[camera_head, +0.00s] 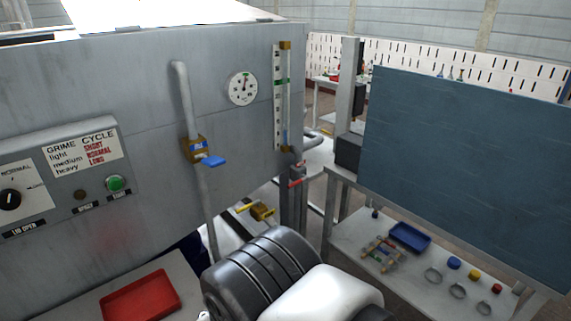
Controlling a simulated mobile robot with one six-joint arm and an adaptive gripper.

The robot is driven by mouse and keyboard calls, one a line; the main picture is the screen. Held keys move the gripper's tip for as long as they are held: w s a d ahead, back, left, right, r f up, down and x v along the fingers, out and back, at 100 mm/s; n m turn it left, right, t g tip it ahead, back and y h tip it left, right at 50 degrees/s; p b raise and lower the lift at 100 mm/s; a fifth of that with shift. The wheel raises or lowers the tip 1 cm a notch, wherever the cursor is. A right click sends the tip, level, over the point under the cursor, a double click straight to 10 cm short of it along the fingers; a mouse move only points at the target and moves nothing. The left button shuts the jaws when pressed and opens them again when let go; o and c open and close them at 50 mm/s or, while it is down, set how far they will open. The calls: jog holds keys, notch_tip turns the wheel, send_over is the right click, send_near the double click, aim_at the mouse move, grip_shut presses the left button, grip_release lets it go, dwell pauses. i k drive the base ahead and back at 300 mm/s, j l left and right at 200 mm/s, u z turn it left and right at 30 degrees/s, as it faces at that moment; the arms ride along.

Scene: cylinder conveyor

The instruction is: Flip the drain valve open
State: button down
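Three valves show on and near a grey machine. A brass valve (194,149) with a blue lever sits on the vertical pipe on the machine's front; its lever sticks out to the right. A lower brass valve (262,212) with a yellow handle sits beneath the machine, behind my arm. A grey valve with a red handle (296,183) sits at the machine's right corner, below the sight gauge. I cannot read a label saying which one is the drain valve. My arm fills the bottom middle; my gripper is not in view.
The grey machine (120,85) carries a dial (242,89), a sight gauge (281,97) and a control panel (60,180). A red tray (141,297) lies on a bench at bottom left.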

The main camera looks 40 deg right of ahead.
aim_at(297, 182)
jog(key=i+l+z, duration=0.2)
jog(key=l+z, duration=0.2)
jog(key=i+l+z, duration=0.2)
jog(key=l+z, duration=0.2)
jog(key=i+l+z, duration=0.2)
jog(key=z, duration=0.15)
jog(key=i+l+u, duration=0.4)
jog(key=l, duration=0.15)
